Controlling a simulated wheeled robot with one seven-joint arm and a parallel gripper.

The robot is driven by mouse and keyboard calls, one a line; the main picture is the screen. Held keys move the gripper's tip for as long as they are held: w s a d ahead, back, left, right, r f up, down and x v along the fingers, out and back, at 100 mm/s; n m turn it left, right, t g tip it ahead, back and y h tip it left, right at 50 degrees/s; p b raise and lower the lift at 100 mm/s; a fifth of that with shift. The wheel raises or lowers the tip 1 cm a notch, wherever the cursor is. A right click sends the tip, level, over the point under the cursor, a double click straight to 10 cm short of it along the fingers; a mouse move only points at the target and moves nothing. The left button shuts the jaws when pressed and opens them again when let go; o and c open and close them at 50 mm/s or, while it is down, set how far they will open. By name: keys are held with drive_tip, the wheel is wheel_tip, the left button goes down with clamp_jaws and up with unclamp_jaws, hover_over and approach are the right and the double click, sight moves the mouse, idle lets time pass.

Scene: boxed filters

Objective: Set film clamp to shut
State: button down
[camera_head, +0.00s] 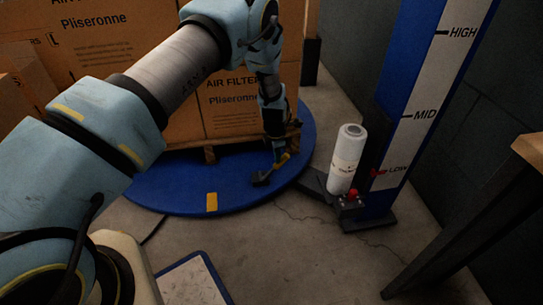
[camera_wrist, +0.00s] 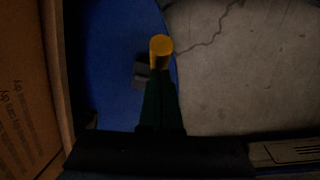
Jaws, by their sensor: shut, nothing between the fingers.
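The film clamp (camera_head: 261,179) is a small dark block on the blue turntable's front right edge, with a yellow lever (camera_head: 283,160) slanting up from it. In the wrist view the lever's round yellow end (camera_wrist: 161,46) stands just beyond my fingertips, and the grey clamp block (camera_wrist: 143,75) lies below it, partly hidden. My gripper (camera_head: 279,153) points down at the lever, beside the pallet's corner. Its dark fingers (camera_wrist: 160,88) are together with nothing between them. I cannot tell whether they touch the lever.
Boxed filters (camera_head: 235,105) stand on a wooden pallet on the turntable (camera_head: 165,197), close beside my gripper. A white film roll (camera_head: 348,158) stands by the blue mast (camera_head: 378,207) at right. A wooden table (camera_head: 528,150) is at far right.

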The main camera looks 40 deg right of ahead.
sight(288, 158)
drive_tip(key=shift+s+d+f, duration=0.2)
drive_tip(key=shift+d+f, duration=0.2)
drive_tip(key=shift+d, duration=0.15)
drive_tip(key=shift+s+d+f+b, duration=0.3)
drive_tip(key=shift+d+f+b, duration=0.1)
drive_tip(key=shift+d, duration=0.15)
drive_tip(key=shift+s+d+f+b, duration=0.25)
drive_tip(key=shift+d+f+b, duration=0.15)
drive_tip(key=shift+d, duration=0.1)
drive_tip(key=shift+s+d, duration=0.1)
drive_tip(key=shift+d, duration=0.05)
